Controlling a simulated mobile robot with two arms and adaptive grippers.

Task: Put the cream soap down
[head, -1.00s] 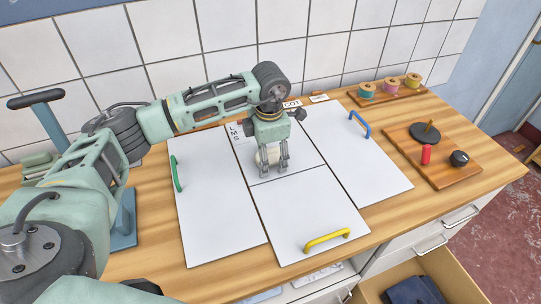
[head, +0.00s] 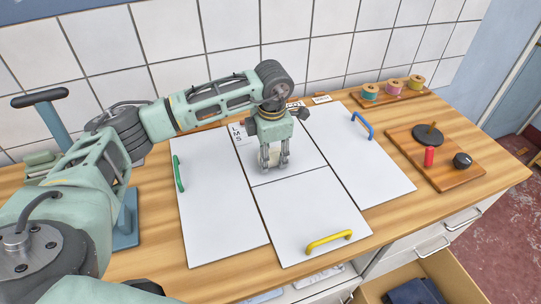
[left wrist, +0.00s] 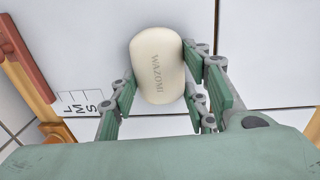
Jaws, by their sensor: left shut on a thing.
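The cream soap (left wrist: 157,65) is an oval bar with dark lettering, seen in the left wrist view between the fingers of my left gripper (left wrist: 162,95). My left gripper is shut on it. In the head view my left gripper (head: 274,163) points down over the white panels, near the seam of the middle ones; the soap is mostly hidden by the fingers there. The soap is close to the white panel (head: 310,210), but I cannot tell whether it touches. My right gripper is not in view.
White panels carry a green handle (head: 178,173), a yellow handle (head: 328,242) and a blue handle (head: 361,125). Thread spools (head: 394,87) stand behind. An open drawer (head: 455,290) is below the counter.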

